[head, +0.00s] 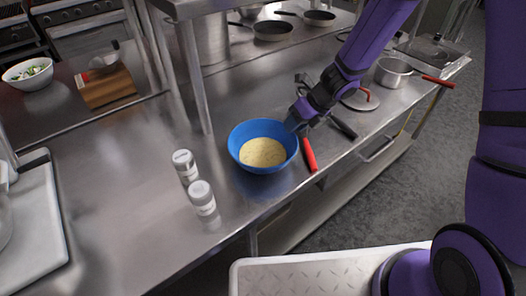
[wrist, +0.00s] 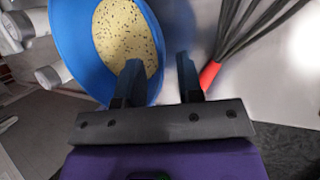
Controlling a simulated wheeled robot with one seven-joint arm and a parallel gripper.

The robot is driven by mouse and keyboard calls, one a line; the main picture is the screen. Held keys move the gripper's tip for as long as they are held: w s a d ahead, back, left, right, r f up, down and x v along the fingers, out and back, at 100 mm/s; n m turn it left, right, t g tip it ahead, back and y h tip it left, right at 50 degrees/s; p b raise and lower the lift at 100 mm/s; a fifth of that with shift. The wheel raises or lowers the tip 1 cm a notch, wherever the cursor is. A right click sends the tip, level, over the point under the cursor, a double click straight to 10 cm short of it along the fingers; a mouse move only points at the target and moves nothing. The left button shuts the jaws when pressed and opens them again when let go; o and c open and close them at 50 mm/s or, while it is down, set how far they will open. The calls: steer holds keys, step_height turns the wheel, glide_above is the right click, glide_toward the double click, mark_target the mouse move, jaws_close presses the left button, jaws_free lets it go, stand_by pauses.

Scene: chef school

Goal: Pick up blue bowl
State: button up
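The blue bowl (head: 238,140) stands on the steel counter and holds a pale yellow, speckled food. It also shows at the upper left of the wrist view (wrist: 72,48). My gripper (head: 297,119) is at the bowl's right rim in the head view. In the wrist view my gripper (wrist: 160,72) is open, its two dark fingers spread apart. One finger is over the bowl's inside and the other is outside, with the rim between them. A gap shows between the outer finger and the rim. Whether the inner finger touches the bowl cannot be told.
A red-handled whisk (wrist: 210,73) lies close beside the outer finger; a red handle (head: 309,155) shows right of the bowl. Two shakers (head: 203,197) stand left of the bowl. A shelf post (head: 194,80) rises behind. A saucepan (head: 392,72) is farther right. The counter's front edge is near.

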steer(key=shift+x, duration=2.1)
steer(key=shift+a+r, duration=0.1)
steer(key=shift+a, duration=0.1)
jaws_close()
